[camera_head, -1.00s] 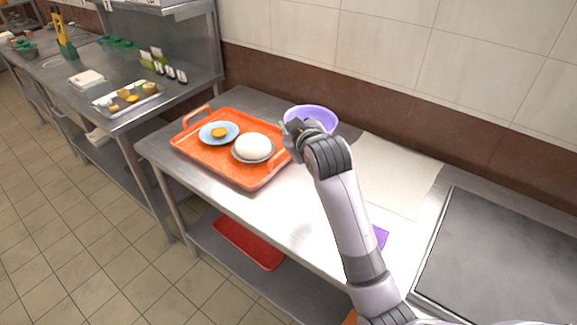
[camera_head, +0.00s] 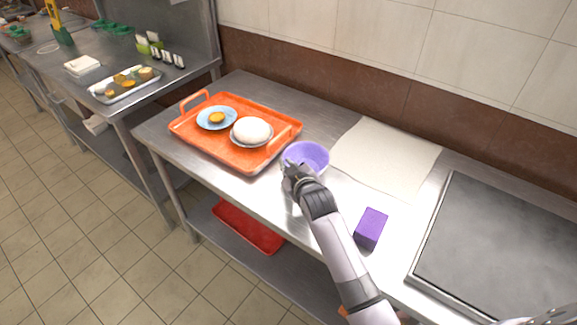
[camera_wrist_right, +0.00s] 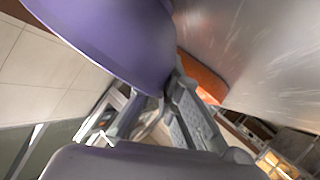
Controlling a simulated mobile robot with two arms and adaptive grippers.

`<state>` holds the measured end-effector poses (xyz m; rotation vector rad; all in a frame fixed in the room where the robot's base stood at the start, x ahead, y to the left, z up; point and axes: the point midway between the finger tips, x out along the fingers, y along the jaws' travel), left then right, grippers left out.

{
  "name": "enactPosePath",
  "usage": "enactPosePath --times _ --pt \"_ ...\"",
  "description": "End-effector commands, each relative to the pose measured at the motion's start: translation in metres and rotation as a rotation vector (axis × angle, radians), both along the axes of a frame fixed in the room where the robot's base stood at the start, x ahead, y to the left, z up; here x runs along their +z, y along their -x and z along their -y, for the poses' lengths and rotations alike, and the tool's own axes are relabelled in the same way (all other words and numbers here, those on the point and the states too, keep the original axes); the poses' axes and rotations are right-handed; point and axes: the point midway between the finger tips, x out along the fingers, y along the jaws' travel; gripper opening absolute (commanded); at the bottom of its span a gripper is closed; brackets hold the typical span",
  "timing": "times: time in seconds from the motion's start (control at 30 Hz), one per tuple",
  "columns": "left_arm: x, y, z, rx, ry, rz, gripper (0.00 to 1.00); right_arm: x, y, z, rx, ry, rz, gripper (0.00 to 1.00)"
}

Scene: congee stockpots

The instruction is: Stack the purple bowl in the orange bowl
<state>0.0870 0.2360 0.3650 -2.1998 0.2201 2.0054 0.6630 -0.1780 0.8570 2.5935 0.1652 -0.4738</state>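The purple bowl (camera_head: 308,156) is right of the orange tray, at my right gripper (camera_head: 292,172). The gripper's fingers are closed on the bowl's near-left rim. In the right wrist view the bowl (camera_wrist_right: 115,35) fills the top, with its edge at the fingers (camera_wrist_right: 158,108). I cannot tell how far it is above the counter. No orange bowl is clearly visible; a small orange patch (camera_head: 344,311) shows beside my right forearm at the bottom, too hidden to identify. My left gripper is not in view.
A purple block (camera_head: 371,228), a beige cloth (camera_head: 388,158) and a dark griddle plate (camera_head: 500,255) lie to the right. A wall stands behind.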

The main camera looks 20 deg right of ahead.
Motion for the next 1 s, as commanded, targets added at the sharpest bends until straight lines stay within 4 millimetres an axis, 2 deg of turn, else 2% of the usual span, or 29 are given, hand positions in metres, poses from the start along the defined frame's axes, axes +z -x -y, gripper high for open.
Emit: enactPosePath --times 0.33,0.4,0.67,1.0 --pt "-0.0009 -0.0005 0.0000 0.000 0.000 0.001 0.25 -0.0027 -0.0001 0.0000 0.000 0.001 0.001 0.00" --pt "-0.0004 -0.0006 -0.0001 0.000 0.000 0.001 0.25 -0.0022 -0.0001 0.0000 0.000 0.000 0.001 0.08" --pt "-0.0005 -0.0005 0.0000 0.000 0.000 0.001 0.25 -0.0023 -0.0001 0.0000 0.000 0.000 0.001 0.25" --pt "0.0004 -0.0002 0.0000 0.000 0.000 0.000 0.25 0.0004 0.0007 0.0001 0.000 0.000 0.001 0.25"
